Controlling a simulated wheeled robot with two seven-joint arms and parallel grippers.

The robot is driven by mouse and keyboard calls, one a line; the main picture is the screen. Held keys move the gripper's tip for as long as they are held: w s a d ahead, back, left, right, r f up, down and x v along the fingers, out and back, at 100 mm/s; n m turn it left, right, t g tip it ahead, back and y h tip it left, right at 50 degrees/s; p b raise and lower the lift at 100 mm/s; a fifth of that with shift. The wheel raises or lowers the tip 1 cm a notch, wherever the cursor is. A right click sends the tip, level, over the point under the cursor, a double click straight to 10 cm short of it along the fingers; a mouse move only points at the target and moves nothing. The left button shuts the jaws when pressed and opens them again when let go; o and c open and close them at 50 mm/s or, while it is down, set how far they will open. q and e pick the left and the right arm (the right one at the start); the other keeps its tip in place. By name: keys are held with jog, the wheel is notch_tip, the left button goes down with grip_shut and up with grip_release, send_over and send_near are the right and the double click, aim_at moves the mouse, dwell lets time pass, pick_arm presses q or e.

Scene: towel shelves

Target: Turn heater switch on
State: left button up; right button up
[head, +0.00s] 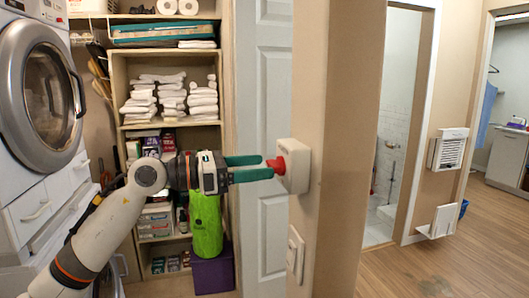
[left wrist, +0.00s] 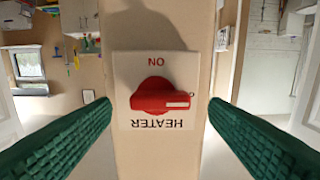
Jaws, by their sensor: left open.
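The heater switch is a white plate (head: 297,165) with a red knob (head: 278,165) on the narrow wall end. In the left wrist view the plate (left wrist: 126,120) reads HEATER and ON upside down. The red knob (left wrist: 155,96) has its white mark pointing right, away from the ON label at the top; a label at the right is partly hidden. My left gripper (head: 268,167) has its green fingers at the knob, and in the left wrist view the open fingers (left wrist: 159,104) lie on both sides, apart from the knob. My right gripper does not show.
Another white wall plate (head: 295,254) sits below the switch. Shelves (head: 172,127) with towels and boxes stand behind my arm. A washer (head: 42,85) is at the left. A doorway and open wooden floor (head: 430,265) lie at the right.

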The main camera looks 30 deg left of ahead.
pick_arm(q)
jog(key=shift+p+x, duration=0.45)
jog(key=shift+x, duration=0.8)
jog(key=c, duration=1)
